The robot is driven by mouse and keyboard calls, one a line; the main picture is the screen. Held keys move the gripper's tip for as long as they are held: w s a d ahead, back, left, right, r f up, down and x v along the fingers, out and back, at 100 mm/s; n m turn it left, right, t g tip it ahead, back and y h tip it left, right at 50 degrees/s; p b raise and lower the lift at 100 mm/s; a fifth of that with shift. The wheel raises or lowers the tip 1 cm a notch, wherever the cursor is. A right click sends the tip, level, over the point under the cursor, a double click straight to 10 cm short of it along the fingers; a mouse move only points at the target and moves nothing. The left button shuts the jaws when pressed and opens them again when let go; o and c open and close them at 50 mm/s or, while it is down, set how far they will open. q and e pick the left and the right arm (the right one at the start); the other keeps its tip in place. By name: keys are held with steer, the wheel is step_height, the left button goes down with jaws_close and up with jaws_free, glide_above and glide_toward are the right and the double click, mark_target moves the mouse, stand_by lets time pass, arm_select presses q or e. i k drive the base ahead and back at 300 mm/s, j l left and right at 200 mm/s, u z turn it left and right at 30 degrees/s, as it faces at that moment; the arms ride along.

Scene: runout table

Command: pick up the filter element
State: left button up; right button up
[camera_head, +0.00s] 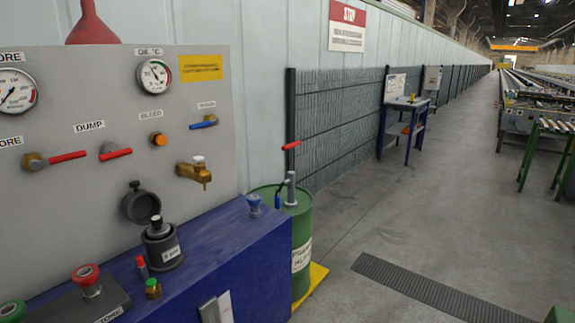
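A dark cylinder (163,253) with a small white label stands upright on the blue bench at the foot of the grey panel. A black knob (156,224) shows at its top. It looks like the filter element or a housing holding it; I cannot tell which. Just above it, a round black cup-like part (141,206) with a raised cap sits against the panel. Neither of my grippers is in view.
A brass tap (195,172) juts from the panel. A green drum (300,240) stands right of the bench.

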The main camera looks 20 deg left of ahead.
mark_target(159, 230)
steer(key=u, duration=1.4)
